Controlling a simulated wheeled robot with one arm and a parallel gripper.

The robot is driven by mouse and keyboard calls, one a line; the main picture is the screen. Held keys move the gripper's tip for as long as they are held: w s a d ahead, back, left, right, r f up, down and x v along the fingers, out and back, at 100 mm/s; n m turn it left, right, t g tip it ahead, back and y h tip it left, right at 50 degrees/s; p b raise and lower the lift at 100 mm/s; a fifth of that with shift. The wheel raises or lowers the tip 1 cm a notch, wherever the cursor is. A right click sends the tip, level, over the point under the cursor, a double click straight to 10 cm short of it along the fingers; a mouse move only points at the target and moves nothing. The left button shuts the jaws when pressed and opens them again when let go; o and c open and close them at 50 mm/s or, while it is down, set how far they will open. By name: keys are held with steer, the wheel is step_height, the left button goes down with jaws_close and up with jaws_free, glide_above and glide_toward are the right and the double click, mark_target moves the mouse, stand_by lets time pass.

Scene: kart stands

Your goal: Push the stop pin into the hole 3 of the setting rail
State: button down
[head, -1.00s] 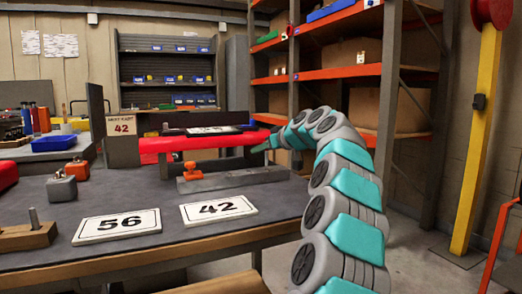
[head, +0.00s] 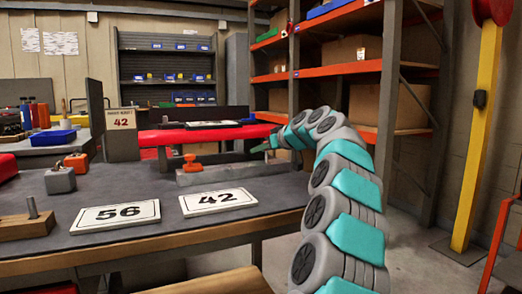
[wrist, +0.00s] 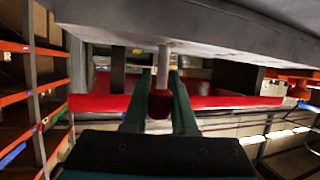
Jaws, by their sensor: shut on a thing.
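In the wrist view my gripper (wrist: 162,100) is shut on the stop pin (wrist: 163,62), a thin grey shaft with a dark red knob between the green fingers. The shaft's far end meets the edge of the grey setting rail (wrist: 215,35); I cannot tell whether it is in a hole. In the head view my gripper (head: 262,147) is at the right end of the rail (head: 232,172), just above it. The pin is not clear there. The hole numbers are not readable.
An orange clamp (head: 193,164) sits toward the rail's left end. Cards marked 56 (head: 116,216) and 42 (head: 218,201) lie on the bench (head: 170,237).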

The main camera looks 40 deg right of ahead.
steer(key=shift+f+b, duration=0.45)
steer(key=shift+f, duration=0.1)
steer(key=c, duration=0.6)
jaws_free()
steer(key=shift+c, duration=0.2)
steer(key=shift+s+r, duration=0.1)
steer(key=v, duration=0.7)
steer(key=shift+s+r, duration=0.15)
steer(key=shift+s, duration=0.15)
